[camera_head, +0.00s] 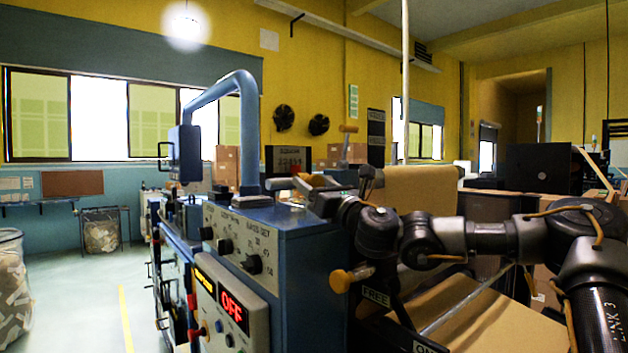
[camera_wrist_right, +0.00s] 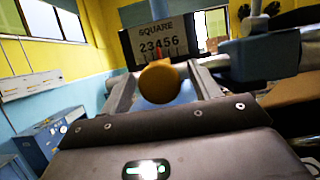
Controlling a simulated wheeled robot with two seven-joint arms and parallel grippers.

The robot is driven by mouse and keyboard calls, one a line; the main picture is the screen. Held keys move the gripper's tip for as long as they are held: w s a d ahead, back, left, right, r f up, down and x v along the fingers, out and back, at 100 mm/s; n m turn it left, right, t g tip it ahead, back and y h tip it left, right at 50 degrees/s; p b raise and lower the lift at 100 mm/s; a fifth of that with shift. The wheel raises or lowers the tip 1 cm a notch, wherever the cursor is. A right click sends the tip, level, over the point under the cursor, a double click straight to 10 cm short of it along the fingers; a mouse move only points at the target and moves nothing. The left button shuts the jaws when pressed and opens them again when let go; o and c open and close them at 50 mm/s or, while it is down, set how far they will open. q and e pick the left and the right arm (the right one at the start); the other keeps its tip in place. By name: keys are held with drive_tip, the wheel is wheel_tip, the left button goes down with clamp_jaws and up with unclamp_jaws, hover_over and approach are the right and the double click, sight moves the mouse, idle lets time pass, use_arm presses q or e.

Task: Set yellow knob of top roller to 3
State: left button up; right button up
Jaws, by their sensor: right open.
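In the right wrist view a round yellow knob (camera_wrist_right: 159,82) lies between the two grey fingers of my right gripper (camera_wrist_right: 163,88). The fingers stand apart on either side of it; I cannot tell whether they touch it. Behind it is a dark scale board (camera_wrist_right: 150,40) reading SQUARE with digits 2 to 6. A red pointer shows near its middle digits, but the exact reading is unclear. In the head view my right gripper (camera_head: 303,184) is above the blue machine (camera_head: 310,260), in front of the scale board (camera_head: 288,160). The knob is hard to make out there. My left gripper is out of view.
An orange-tipped lever (camera_head: 341,281) is near a FREE label. A brown paper roll (camera_head: 422,190) stands right.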

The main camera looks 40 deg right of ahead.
clamp_jaws()
drive_tip(key=b, duration=0.1)
drive_tip(key=a+b, duration=0.1)
drive_tip(key=shift+f+b, duration=0.25)
drive_tip(key=shift+b, duration=0.1)
drive_tip(key=shift+a+r, duration=0.3)
drive_tip(key=shift+a, duration=0.1)
unclamp_jaws()
drive_tip(key=shift+d, duration=0.15)
